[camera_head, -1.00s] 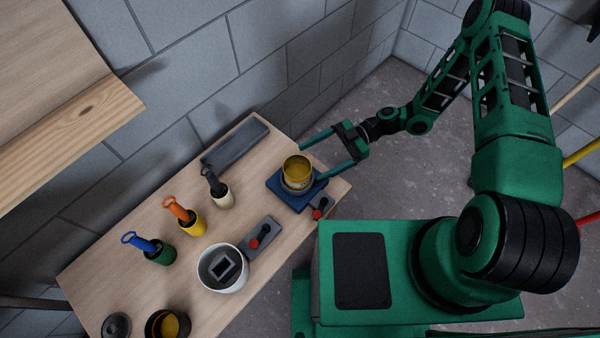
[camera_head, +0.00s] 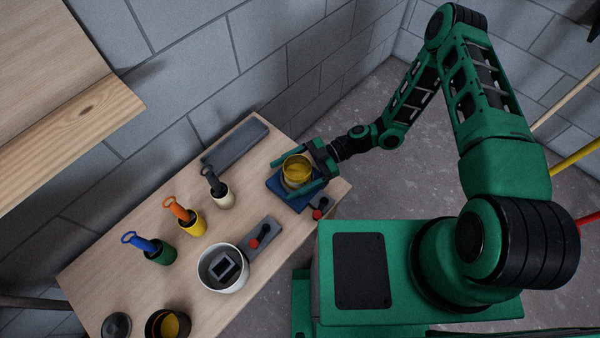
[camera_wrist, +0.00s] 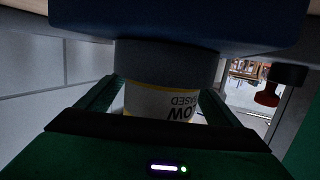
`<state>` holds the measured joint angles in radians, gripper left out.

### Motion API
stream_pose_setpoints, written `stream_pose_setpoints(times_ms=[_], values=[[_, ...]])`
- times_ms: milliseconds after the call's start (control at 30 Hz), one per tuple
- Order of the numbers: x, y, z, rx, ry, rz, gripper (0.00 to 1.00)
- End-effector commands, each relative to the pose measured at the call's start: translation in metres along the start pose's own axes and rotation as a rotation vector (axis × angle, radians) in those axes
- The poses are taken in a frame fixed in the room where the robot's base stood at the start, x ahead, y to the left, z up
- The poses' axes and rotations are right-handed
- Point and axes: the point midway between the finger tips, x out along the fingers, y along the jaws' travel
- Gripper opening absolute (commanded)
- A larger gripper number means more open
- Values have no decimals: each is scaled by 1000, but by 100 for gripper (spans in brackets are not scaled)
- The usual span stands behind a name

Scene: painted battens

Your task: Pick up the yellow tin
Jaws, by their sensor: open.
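The yellow tin (camera_head: 297,172) stands upright on a blue square stand (camera_head: 292,203) at the right end of the bench. It is open at the top and shows yellow inside. My gripper (camera_head: 284,180) is open, with one finger on each side of the tin. In the wrist view, which is upside down, the tin's white and yellow lettered label (camera_wrist: 160,103) lies between the two fingers. The blue stand (camera_wrist: 180,22) fills the top of that view. I cannot tell whether either finger touches the tin.
A red-knobbed device (camera_head: 318,209) sits close beside the stand. A grey tray (camera_head: 235,145) lies behind to the left. Handled pots (camera_head: 194,225), a white bucket (camera_head: 222,268) and a dark tin (camera_head: 168,325) stand further left. The wooden bench (camera_head: 120,255) has bare patches between them.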

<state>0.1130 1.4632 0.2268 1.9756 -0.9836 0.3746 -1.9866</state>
Motion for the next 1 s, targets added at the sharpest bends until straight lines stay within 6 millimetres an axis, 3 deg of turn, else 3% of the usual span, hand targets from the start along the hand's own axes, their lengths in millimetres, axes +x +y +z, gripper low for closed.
stream_pose_setpoints(times_ms=[267, 500, 1000], values=[[6, 0, 0, 1, 0, 1, 86], [6, 0, 0, 1, 0, 1, 28], [5, 0, -6, 0, 1, 1, 27]])
